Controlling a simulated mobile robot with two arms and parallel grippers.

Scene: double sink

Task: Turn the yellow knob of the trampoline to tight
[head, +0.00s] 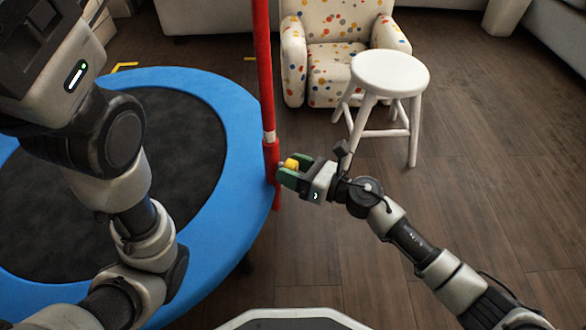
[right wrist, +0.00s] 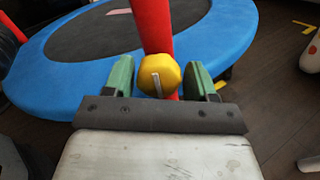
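The trampoline (head: 235,180) has a blue rim and a dark mat, with a red post (head: 263,70) rising at its right edge. The yellow knob (right wrist: 160,74) is on the red post and carries a short pale mark, nearly upright in the right wrist view. My right gripper (head: 287,172) is at the post, with its green fingers on either side of the knob, which also shows in the head view (head: 292,164). The fingers look open around it, with very narrow gaps; contact is unclear. My left arm crosses the left of the head view; its fingertips are not visible.
A white stool (head: 390,74) stands behind my right arm, near a dotted armchair (head: 335,25). Yellow floor marks (head: 125,66) lie behind the trampoline. The wooden floor (head: 500,165) at the right is clear.

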